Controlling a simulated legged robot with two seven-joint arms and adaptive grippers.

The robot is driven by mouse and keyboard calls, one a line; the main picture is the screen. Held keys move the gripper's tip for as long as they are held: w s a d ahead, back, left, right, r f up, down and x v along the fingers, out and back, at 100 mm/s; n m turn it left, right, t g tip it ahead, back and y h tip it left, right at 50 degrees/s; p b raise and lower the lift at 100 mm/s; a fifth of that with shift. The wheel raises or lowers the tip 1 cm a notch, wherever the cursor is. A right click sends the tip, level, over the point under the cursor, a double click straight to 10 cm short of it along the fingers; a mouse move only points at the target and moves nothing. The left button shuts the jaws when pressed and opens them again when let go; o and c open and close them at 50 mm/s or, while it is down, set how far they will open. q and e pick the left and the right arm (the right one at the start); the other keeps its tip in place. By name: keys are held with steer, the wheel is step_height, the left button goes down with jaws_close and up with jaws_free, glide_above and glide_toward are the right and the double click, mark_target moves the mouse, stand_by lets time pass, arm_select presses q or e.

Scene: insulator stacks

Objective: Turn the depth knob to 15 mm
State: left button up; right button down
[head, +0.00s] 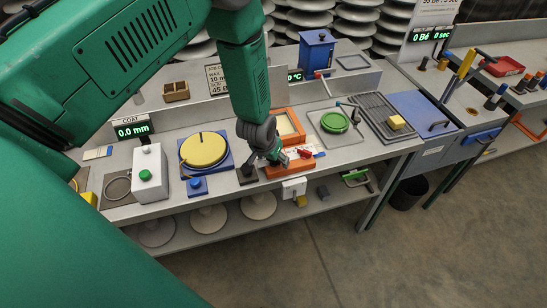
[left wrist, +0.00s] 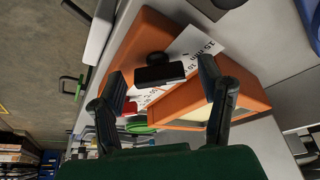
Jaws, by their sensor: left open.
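The depth knob (left wrist: 158,72) is a black grip on an orange block (left wrist: 148,35). A white scale (left wrist: 196,45) beside it reads 15 mm at its far end, with smaller marks partly hidden by the knob. I cannot tell which mark the knob points to. My left gripper (left wrist: 163,76) is open, its two fingers on either side of the knob in the left wrist view; contact is not clear. In the head view my left gripper (head: 273,157) is low over the orange block (head: 290,169) and hides the knob. My right gripper is not in view.
An orange-framed tray (head: 290,124) stands behind the block. A yellow disc (head: 204,149) on a blue base lies left, and a green disc (head: 334,121) right. A red piece (head: 305,153) is close beside the gripper. A white box (head: 149,172) with a green button stands further left.

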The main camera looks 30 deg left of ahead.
arm_select(q)
steer(key=shift+r, duration=0.3)
steer(key=v, duration=1.1)
steer(key=shift+s, duration=0.15)
steer(key=s+d+f+m+g+b, duration=0.1)
steer(key=s+d+f+g+b, duration=0.2)
steer(key=s+f+b, duration=1.1)
steer(key=s+f, duration=1.1)
steer(key=s, duration=0.2)
steer(key=shift+f+m+g+b, duration=0.3)
steer(key=shift+f+g+b, duration=0.1)
